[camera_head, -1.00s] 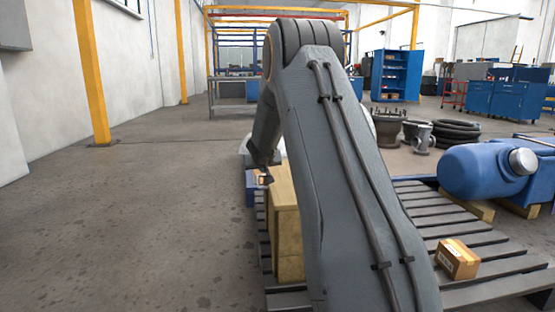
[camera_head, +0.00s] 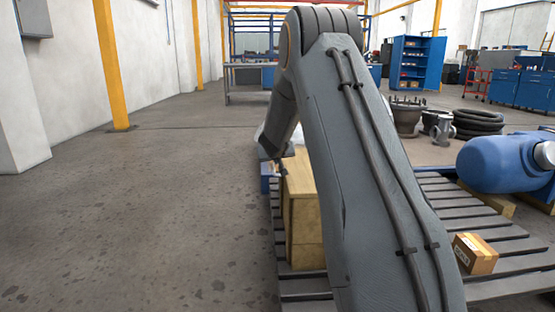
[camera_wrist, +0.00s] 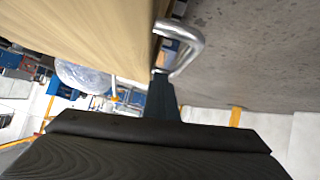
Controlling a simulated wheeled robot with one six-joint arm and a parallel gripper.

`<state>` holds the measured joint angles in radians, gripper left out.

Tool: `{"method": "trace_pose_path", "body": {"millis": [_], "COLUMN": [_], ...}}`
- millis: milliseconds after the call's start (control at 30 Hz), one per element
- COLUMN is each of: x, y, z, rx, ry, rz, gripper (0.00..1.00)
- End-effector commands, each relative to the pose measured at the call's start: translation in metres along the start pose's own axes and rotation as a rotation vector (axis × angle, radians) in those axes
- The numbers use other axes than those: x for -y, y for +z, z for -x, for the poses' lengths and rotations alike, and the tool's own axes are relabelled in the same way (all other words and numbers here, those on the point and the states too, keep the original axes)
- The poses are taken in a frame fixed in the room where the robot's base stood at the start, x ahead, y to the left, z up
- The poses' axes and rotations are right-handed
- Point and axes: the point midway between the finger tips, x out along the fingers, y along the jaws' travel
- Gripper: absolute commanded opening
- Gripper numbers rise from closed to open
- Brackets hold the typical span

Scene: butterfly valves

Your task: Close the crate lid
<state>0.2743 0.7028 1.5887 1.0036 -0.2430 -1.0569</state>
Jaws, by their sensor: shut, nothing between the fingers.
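The wooden crate (camera_head: 306,236) stands on the slatted pallet in the head view, its right side hidden behind my arm. I cannot tell from there how far its lid is open. In the wrist view a broad tan wooden panel (camera_wrist: 85,35) fills the upper left, with a bent metal handle (camera_wrist: 186,50) at its right edge. I cannot tell whether this panel is the lid or a crate wall. My gripper (camera_wrist: 162,80) is shut and empty, its tip close to the handle; contact is unclear. In the head view, my gripper end is by the crate's upper left, partly hidden.
A yellow post (camera_head: 110,65) stands at the left. The concrete floor left of the crate is clear.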

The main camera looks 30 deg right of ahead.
Motion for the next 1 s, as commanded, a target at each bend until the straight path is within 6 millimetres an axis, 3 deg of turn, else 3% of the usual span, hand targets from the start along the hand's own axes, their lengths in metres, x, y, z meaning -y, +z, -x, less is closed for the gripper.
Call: {"method": "trace_pose_path", "body": {"millis": [67, 533, 800, 1000], "x": [0.002, -0.009, -0.013, -0.015], "y": [0.006, -0.031, -0.032, -0.031], "z": [0.002, 0.03, 0.089, 0.117], "rx": [0.016, -0.002, -0.004, -0.005], "ry": [-0.006, 0.002, 0.001, 0.001], "rz": [0.003, -0.001, 0.001, 0.0], "gripper": [0.0, 0.0, 0.0, 0.0]}}
